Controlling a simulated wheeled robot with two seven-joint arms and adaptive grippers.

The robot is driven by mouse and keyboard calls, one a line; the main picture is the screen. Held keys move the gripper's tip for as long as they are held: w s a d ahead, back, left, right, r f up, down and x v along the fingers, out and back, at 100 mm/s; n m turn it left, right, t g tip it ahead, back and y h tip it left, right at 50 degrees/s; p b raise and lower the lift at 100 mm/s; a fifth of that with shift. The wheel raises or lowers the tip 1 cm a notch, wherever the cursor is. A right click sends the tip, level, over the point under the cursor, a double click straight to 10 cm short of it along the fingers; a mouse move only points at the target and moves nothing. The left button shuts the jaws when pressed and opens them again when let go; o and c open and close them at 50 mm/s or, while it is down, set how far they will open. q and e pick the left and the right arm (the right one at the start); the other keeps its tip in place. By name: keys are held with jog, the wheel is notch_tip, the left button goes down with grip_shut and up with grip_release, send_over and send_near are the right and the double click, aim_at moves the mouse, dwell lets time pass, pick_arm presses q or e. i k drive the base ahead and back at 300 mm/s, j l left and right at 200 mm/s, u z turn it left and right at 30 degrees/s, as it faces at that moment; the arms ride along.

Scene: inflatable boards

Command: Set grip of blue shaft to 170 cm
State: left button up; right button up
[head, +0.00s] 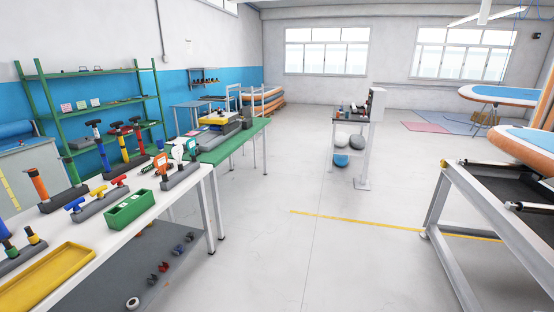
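On the white workbench (160,199) at the left, several upright shafts with T-shaped grips stand in dark holders. Short blue (75,205), yellow and red T-pieces sit on a grey holder nearer to me. Neither of my grippers is in view.
A green bin (130,209) and a yellow tray (45,280) are on the workbench. A green table (228,147) stands behind it, and a small grey stand (362,150) farther back. A metal frame with a black belt (500,195) is at the right. The middle floor is clear.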

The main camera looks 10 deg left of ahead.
aim_at(93, 122)
jog(key=i+l+u, duration=0.2)
jog(key=i, duration=0.6)
jog(key=i+l+u, duration=0.1)
jog(key=i+u, duration=0.2)
jog(key=i, duration=0.15)
jog(key=i+l+u, duration=0.35)
jog(key=i, duration=0.15)
jog(key=j, duration=0.1)
